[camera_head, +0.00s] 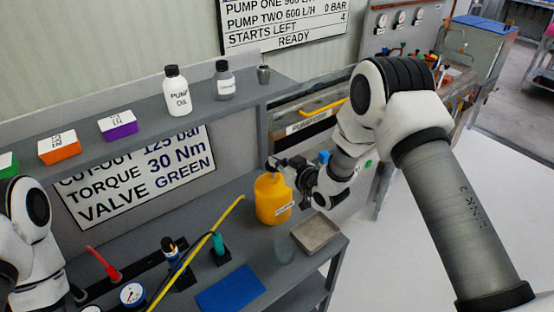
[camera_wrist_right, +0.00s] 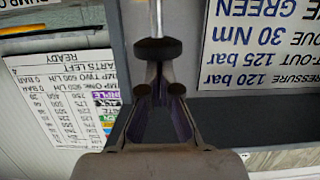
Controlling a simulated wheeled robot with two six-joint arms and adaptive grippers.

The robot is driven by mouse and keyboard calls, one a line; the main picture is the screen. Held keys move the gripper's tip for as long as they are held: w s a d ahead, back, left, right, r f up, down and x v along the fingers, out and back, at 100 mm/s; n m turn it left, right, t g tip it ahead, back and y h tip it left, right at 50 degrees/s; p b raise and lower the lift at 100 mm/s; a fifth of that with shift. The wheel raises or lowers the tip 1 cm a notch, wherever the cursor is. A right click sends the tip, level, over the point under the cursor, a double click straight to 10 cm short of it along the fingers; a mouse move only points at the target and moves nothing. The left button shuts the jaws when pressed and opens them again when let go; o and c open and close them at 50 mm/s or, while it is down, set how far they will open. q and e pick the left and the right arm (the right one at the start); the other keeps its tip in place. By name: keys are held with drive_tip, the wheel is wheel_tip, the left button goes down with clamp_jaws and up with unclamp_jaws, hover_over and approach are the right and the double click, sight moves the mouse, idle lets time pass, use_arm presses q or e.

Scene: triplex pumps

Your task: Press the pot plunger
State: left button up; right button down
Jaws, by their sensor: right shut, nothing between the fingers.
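The yellow pot (camera_head: 272,199) stands upright on the grey bench, towards its right end. My right gripper (camera_head: 277,166) is at the top of the pot in the head view and hides much of what is there. In the right wrist view, a dark round knob on a thin pale rod (camera_wrist_right: 158,48), which looks like the plunger, lies just beyond my right fingertips (camera_wrist_right: 163,89). The fingers are shut and empty; I cannot tell whether they touch the knob. My left arm shows at the left edge, its gripper out of view.
A grey tray (camera_head: 316,234), a clear cup (camera_head: 285,250) and a blue mat (camera_head: 230,288) lie near the pot. A yellow hose (camera_head: 196,252) runs past its left. A shelf (camera_head: 205,109) with bottles and boxes stands behind. Floor at right is clear.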

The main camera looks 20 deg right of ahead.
drive_tip(key=shift+f, duration=0.1)
wheel_tip(320, 180, down, 3)
drive_tip(key=b, duration=0.3)
drive_tip(key=shift+s+f, duration=0.1)
drive_tip(key=shift+f, duration=0.1)
drive_tip(key=shift+r, duration=0.1)
